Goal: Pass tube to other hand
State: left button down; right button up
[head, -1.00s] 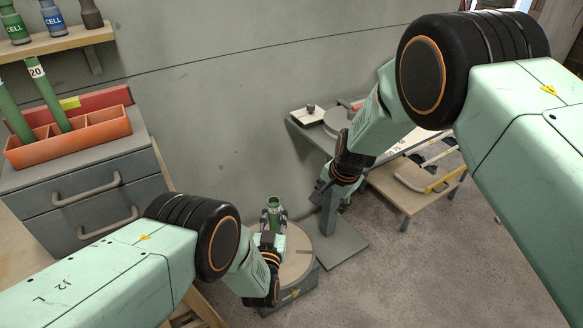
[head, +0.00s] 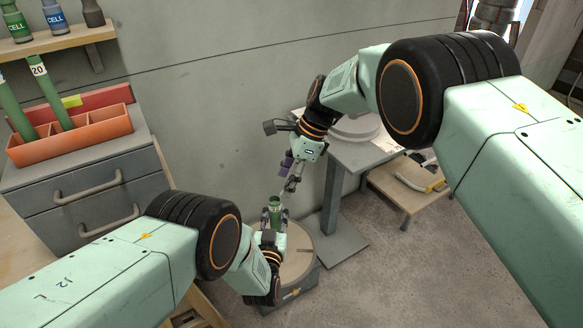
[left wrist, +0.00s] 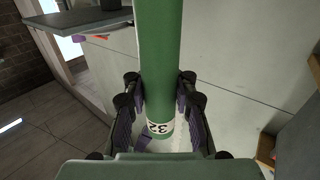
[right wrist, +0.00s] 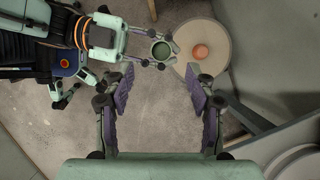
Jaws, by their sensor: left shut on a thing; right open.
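A green tube (head: 275,208) stands roughly upright in my left gripper (head: 273,226), above a round-topped stand. In the left wrist view the tube (left wrist: 156,50) passes between both fingers of my left gripper (left wrist: 157,103), with a white "32" band low on it. My right gripper (head: 290,182) is open just above and to the right of the tube's top, apart from it. In the right wrist view the tube (right wrist: 160,50) shows end-on as a dark round opening, ahead of the open fingers of my right gripper (right wrist: 162,92).
A round-topped grey stand (head: 304,252) is below the tube. A grey pedestal table (head: 352,158) and a low wooden bench (head: 400,190) stand to the right. A drawer cabinet (head: 90,195) with an orange tray (head: 72,143) of other green tubes is at left.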

aim_at(275, 200)
jog(key=x, duration=0.8)
jog(key=shift+a+f, duration=0.1)
jog(key=shift+f, duration=0.25)
jog(key=shift+c, duration=0.3)
grip_shut()
pick_arm(q)
jog(key=c, duration=1)
grip_release()
